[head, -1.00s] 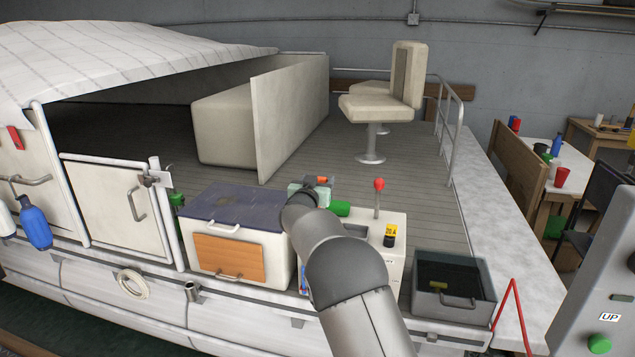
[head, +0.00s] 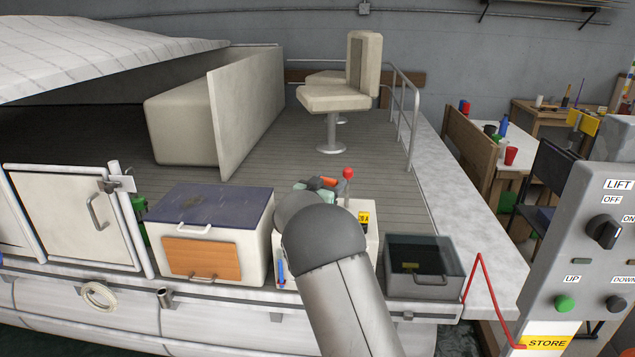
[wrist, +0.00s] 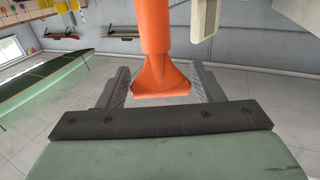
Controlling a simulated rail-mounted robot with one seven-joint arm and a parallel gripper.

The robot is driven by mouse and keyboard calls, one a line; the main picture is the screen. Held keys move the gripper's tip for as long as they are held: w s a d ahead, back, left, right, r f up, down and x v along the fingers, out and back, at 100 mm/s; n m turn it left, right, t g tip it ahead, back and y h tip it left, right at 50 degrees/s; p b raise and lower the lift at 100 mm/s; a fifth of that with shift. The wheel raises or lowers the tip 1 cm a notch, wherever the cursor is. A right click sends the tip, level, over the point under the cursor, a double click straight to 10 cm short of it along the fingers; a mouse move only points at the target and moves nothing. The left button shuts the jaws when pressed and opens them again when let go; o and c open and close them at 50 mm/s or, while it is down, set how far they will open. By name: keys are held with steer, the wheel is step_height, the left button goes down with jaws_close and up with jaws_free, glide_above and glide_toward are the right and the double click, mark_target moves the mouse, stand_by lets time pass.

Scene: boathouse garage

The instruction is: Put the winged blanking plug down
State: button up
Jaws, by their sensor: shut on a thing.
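The winged blanking plug (wrist: 160,75) is orange, with a round stem and a flared lower part, and shows large in the wrist view. My gripper (wrist: 160,88) is shut on its flared part, with one dark finger on each side. In the head view, my gripper (head: 328,183) is above the white console behind my forearm, and only a small orange bit of the plug (head: 322,182) shows. Nothing visible touches the plug except my fingers. My arm hides much of the console top.
A red-knobbed lever (head: 348,174) stands on the console close right of my gripper. A blue-lidded cooler (head: 215,205) is left, and an open dark grey bin (head: 424,285) is right with a small yellowish thing inside. The deck (head: 310,160) behind is mostly clear.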

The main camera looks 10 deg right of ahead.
steer(key=shift+f+b, duration=1.55)
steer(key=shift+f, duration=1)
steer(key=shift+f, duration=0.1)
steer(key=shift+f+b, duration=0.45)
steer(key=shift+f, duration=0.2)
steer(key=shift+f, duration=0.25)
steer(key=o, duration=1.4)
steer(key=b+v, duration=0.3)
steer(key=v, duration=1.4)
steer(key=shift+s+a+r+b, duration=0.1)
steer(key=shift+s+a+b, duration=0.1)
steer(key=shift+b, duration=0.2)
steer(key=shift+w, duration=0.1)
